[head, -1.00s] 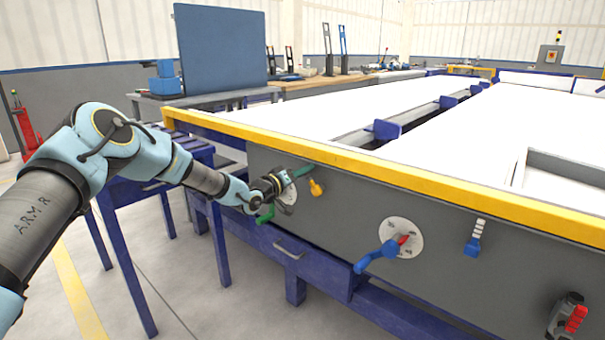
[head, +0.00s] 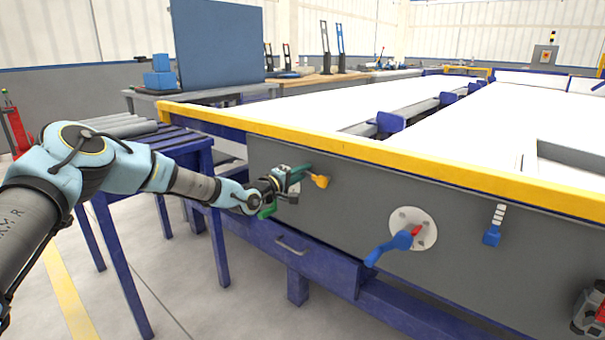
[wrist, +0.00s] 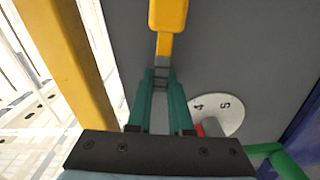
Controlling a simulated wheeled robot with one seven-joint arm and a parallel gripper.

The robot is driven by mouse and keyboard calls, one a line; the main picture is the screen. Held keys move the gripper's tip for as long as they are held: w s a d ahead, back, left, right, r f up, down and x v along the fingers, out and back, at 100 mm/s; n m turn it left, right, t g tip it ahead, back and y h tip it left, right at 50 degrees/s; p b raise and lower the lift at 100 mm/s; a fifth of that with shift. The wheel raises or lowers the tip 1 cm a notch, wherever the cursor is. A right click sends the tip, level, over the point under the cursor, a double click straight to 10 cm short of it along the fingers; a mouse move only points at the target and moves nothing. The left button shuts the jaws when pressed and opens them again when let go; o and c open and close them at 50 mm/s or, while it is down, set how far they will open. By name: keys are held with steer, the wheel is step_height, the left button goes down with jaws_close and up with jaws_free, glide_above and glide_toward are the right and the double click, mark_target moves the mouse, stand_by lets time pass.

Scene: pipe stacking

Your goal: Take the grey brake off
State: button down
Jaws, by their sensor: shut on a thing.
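A small lever with a yellow handle (head: 320,181) is on the grey front panel. In the wrist view its yellow handle (wrist: 168,14) points up, with a grey notched stem below. My gripper (wrist: 160,80) has its green fingers closed around this stem. In the head view my gripper (head: 303,172) is at the panel, just left of the yellow handle. A green lever (head: 267,210) sits just below my gripper, on a pale dial (wrist: 220,112) with a red pointer. The fingers hide part of the stem.
A blue lever (head: 390,247) with a red pointer sits on a round plate to the right. Beyond it is a small blue-handled lever (head: 492,236). A yellow rail (head: 400,160) runs above the panel. A blue-legged rack (head: 150,142) with pipes stands left.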

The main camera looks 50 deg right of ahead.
steer(key=shift+f, duration=0.15)
steer(key=c, duration=0.8)
jaws_free()
steer(key=a, duration=0.7)
steer(key=a+p, duration=0.1)
steer(key=a, duration=0.3)
steer(key=shift+w, duration=0.3)
